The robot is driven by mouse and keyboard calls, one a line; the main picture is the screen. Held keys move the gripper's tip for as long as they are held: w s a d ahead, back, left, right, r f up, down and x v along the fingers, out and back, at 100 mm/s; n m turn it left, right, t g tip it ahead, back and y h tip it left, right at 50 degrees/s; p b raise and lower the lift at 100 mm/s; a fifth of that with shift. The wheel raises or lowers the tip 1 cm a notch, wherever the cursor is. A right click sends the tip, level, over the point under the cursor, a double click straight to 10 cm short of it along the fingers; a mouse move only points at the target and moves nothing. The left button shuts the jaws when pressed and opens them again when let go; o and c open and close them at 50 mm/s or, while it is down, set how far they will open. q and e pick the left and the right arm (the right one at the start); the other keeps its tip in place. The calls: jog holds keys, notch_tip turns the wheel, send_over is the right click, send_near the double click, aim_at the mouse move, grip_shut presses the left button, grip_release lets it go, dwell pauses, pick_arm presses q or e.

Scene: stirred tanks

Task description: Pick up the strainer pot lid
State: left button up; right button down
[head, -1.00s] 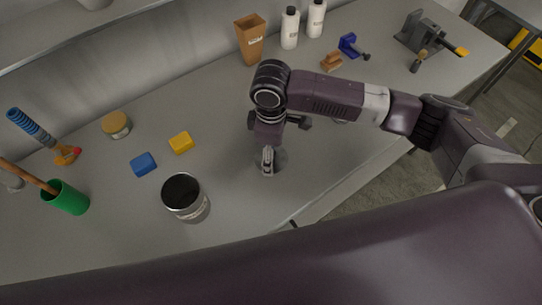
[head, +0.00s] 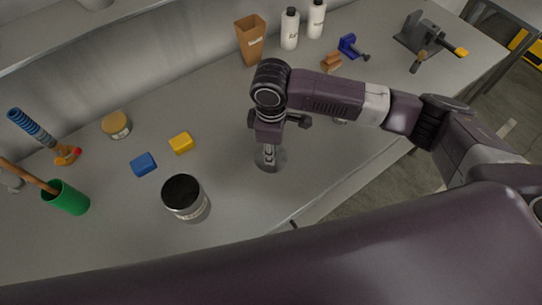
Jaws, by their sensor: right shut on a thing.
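The strainer pot lid (head: 280,158) is a grey disc on the grey bench, partly hidden under my right gripper. My right gripper (head: 269,158) points down over the lid and is shut on it, near its middle. Whether the lid is lifted clear of the bench I cannot tell. An open pot (head: 197,208) with a dark inside and a pale label stands to the left of the lid. My left gripper is not in view.
A blue block (head: 143,164) and a yellow block (head: 181,143) lie behind the pot. A green cup (head: 68,199) stands at the left, a round tan-lidded jar (head: 116,126) behind it. A brown container (head: 249,40) and white bottles (head: 290,28) stand at the back. The bench's front edge is close.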

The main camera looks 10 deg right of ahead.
jog(key=shift+s+f, duration=0.4)
jog(key=shift+s, duration=0.05)
notch_tip(320, 180, up, 20)
jog(key=b, duration=0.2)
jog(key=shift+w+r, duration=0.2)
jog(key=shift+w, duration=0.05)
jog(key=shift+f, duration=0.1)
